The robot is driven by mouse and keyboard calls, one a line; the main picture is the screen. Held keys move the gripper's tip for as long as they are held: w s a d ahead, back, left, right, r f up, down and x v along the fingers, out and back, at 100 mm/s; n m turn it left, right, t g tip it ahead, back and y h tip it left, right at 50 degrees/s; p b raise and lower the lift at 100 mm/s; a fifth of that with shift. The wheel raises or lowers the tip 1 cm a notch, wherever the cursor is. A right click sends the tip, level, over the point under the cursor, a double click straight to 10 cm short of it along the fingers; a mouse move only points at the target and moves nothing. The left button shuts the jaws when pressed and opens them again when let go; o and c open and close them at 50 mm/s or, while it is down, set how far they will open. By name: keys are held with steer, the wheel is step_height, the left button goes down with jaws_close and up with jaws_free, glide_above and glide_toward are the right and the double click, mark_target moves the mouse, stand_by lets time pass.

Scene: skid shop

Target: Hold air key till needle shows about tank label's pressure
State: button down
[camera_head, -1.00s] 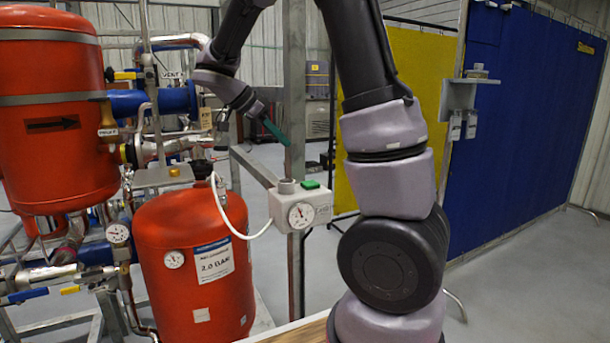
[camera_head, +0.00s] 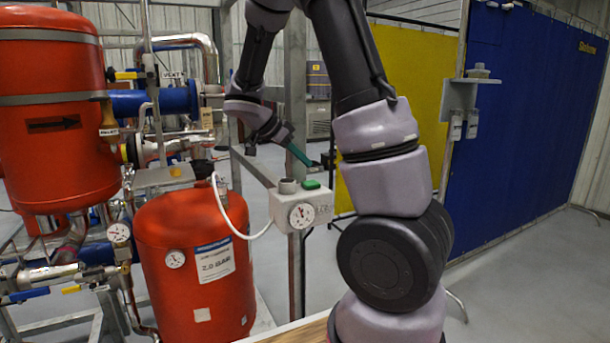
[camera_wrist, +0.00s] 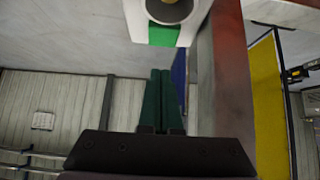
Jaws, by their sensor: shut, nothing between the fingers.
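The grey-white air box (camera_head: 287,206) is fixed to a steel post and has a green key (camera_head: 311,184) on top beside a round grey knob (camera_head: 288,186). Its dial gauge (camera_head: 301,215) faces me; the needle points up and slightly left, its value too small to read. The red tank (camera_head: 190,290) carries a white label (camera_head: 214,262) that appears to read 2.0 BAR. My gripper (camera_head: 309,164) is shut and empty, its teal fingertips just above the green key and apart from it. In the wrist view the shut fingers (camera_wrist: 160,72) point towards the green key (camera_wrist: 163,36).
A white hose (camera_head: 243,232) runs from the tank top to the box. The tank has a small gauge (camera_head: 175,258) of its own. A larger red vessel (camera_head: 55,160) and pipework stand at left. A blue curtain (camera_head: 530,120) hangs at right, with open floor before it.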

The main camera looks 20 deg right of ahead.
mark_target(307, 184)
steer(key=shift+d+f, duration=0.15)
steer(key=shift+f, duration=1)
steer(key=shift+d+f, duration=0.15)
steer(key=shift+f, duration=1)
steer(key=shift+s+a+f, duration=0.1)
steer(key=shift+s+f, duration=0.05)
steer(key=shift+f, duration=0.4)
steer(key=shift+s+f, duration=0.1)
steer(key=shift+f, duration=0.45)
